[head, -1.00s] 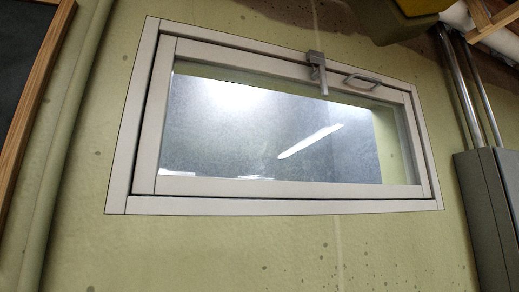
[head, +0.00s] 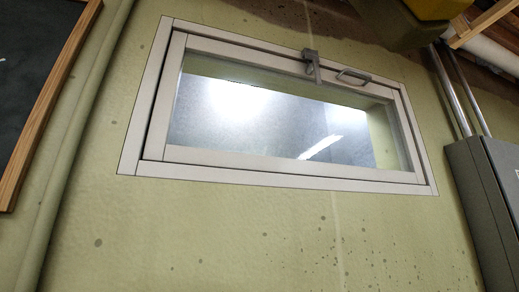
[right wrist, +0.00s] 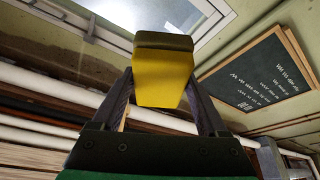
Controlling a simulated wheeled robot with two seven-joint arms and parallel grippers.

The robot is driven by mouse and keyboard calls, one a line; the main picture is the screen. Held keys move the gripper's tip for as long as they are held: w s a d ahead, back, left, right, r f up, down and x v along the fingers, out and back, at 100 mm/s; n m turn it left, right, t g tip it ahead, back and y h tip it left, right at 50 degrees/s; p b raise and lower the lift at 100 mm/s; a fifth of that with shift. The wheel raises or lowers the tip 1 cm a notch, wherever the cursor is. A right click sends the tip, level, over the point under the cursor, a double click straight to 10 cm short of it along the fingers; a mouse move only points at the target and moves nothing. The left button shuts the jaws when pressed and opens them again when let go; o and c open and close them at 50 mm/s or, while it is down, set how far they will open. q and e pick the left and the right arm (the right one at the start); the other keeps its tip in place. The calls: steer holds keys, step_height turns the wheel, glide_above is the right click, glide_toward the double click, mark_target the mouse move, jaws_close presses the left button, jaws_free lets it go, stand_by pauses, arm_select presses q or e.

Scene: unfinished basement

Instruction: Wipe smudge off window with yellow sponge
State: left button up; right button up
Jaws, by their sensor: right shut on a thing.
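The window (head: 290,180) is set in the wall in the head view, with a pale frame, a latch and a handle along its top. Its glass (head: 260,120) is hazy with bright reflections. I cannot pick out a distinct smudge. In the right wrist view, my right gripper (right wrist: 160,88) is shut on the yellow sponge (right wrist: 163,68), which has a dark layer at its far end. Part of the window also shows beyond the sponge in that view (right wrist: 204,32); the sponge appears apart from it. My left gripper is in no view.
A chalkboard (head: 35,90) with a wooden frame hangs left of the window, beside a vertical pipe (head: 75,160). A grey electrical box (head: 480,205) with conduits stands at the right. The wall below the window is clear.

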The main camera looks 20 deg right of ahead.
arm_select(q)
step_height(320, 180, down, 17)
steer(key=b, duration=1.5)
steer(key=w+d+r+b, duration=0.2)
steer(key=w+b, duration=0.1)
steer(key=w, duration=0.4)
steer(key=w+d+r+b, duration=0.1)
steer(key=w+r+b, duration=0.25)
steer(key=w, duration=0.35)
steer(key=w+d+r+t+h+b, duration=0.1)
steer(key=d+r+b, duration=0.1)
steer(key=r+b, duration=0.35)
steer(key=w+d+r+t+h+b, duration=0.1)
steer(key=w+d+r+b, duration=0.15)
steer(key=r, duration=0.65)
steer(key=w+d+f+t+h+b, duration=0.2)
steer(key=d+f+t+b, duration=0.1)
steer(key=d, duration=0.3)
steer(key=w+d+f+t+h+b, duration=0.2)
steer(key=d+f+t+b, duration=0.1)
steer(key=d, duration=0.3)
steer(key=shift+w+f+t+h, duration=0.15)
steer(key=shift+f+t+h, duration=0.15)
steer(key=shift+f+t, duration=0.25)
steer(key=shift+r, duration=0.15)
